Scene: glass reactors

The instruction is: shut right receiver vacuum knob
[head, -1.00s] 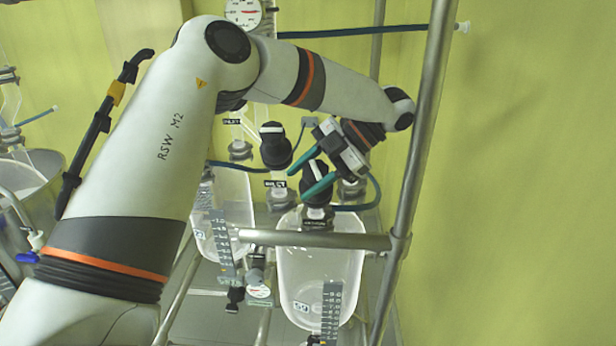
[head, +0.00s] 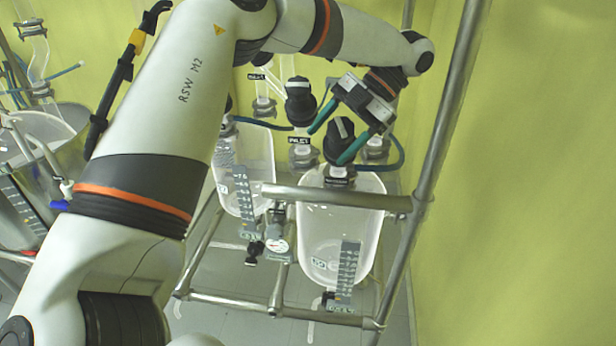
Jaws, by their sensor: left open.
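The right receiver (head: 338,235) is a clear glass vessel hung in a metal frame. On its top sits a black knob with a light bar (head: 338,137); the small label below it is too small to read, so I cannot confirm it is the vacuum knob. A second black knob (head: 299,103), with a label that seems to read INLET, stands behind it to the left. My left gripper (head: 326,146) is open, with teal fingers. In the picture one finger lies between the two knobs and the other crosses the front knob's right side. I cannot tell whether they touch. My right gripper is not in view.
The left receiver (head: 244,175) hangs beside the right one. A metal post (head: 450,110) and a crossbar (head: 300,193) stand close to the gripper and vessel. Dark blue hoses (head: 397,160) run behind the knobs. The yellow wall at right is bare.

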